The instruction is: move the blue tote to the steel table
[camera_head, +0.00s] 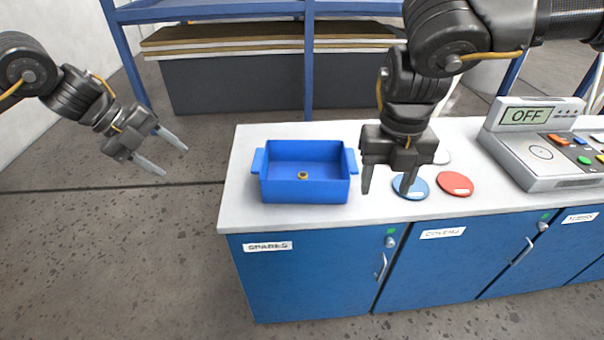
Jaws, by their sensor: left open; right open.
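The blue tote (304,190) stands upright on the left end of a white-topped bench (240,205). It has a handle on each side, and a small brass-coloured ring (303,175) lies inside it. My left gripper (176,158) is open and empty, in the air to the left of the bench and apart from the tote. My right gripper (386,188) is open and empty, pointing down just right of the tote's right handle. I cannot tell whether it touches the bench top. No table that is clearly steel shows in view.
A blue disc (411,187), a red disc (455,184) and a partly hidden white disc (441,157) lie right of the tote. A control box (540,145) reading OFF stands further right. Blue cabinets (310,280) are below. A blue-framed rack (309,60) stands behind. The floor at left is clear.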

